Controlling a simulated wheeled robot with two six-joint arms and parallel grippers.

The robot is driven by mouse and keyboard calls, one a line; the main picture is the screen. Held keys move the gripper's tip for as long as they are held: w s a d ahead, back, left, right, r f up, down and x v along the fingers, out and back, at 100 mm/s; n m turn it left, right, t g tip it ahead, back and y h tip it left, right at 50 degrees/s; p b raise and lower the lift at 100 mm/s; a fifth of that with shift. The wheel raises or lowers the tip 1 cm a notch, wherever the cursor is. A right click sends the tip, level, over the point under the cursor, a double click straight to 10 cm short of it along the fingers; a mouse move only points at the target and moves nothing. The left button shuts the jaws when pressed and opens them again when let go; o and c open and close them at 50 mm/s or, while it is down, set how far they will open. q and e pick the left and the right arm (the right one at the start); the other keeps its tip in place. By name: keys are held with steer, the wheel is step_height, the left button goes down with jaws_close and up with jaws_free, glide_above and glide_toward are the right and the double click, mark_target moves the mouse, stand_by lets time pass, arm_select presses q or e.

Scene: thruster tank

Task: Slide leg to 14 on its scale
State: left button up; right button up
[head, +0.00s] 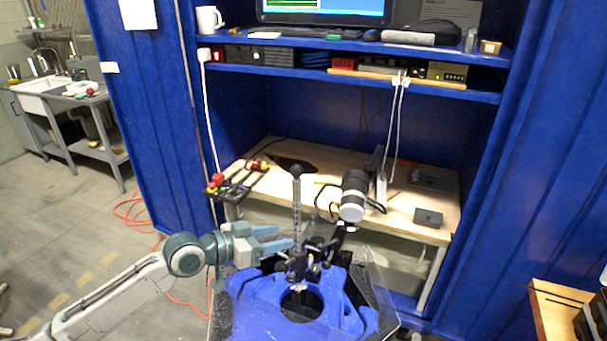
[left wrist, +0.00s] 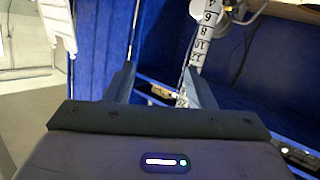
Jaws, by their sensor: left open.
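The leg (head: 297,212) is an upright grey rod with a printed scale and a black knob on top. It rises from a black clamp (head: 298,265) on the blue tank frame (head: 255,305). In the left wrist view the leg's white scale (left wrist: 205,28) shows upside-down numbers, including 4, 6, 10 and 12. My left gripper (head: 287,238) is open, just left of the leg's lower part, with its fingers pointing at it. In the left wrist view my left gripper (left wrist: 160,78) shows the leg by the right finger. I cannot tell whether they touch. The scale reading at the clamp is too small to tell.
A black cylinder with a white end (head: 353,195) stands close right of the leg. A wooden bench (head: 400,215) lies behind, with a red-knobbed black fixture (head: 228,188) at its left. Blue shelves (head: 300,68) are above. A wooden table edge (head: 545,310) is at lower right.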

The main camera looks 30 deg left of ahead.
mark_target(298, 169)
arm_select(q)
steer(key=w+a+r+n+t+h, duration=0.1)
steer(key=w+a+r+t, duration=0.25)
steer(key=r, duration=0.75)
steer(key=shift+g, duration=0.45)
steer(key=shift+w+a+p+x, duration=0.15)
steer(key=shift+p+x, duration=0.55)
steer(key=shift+x, duration=0.8)
steer(key=shift+w+a+p+x, duration=0.15)
steer(key=shift+p+x, duration=0.6)
steer(key=shift+x, duration=0.75)
steer(key=shift+a+p+x, duration=0.15)
steer(key=shift+p+x, duration=0.55)
steer(key=shift+x, duration=0.8)
steer(key=shift+p+x, duration=0.3)
steer(key=shift+x, duration=0.5)
arm_select(e)
steer(key=shift+r, duration=2.4)
arm_select(q)
steer(key=shift+c, duration=0.4)
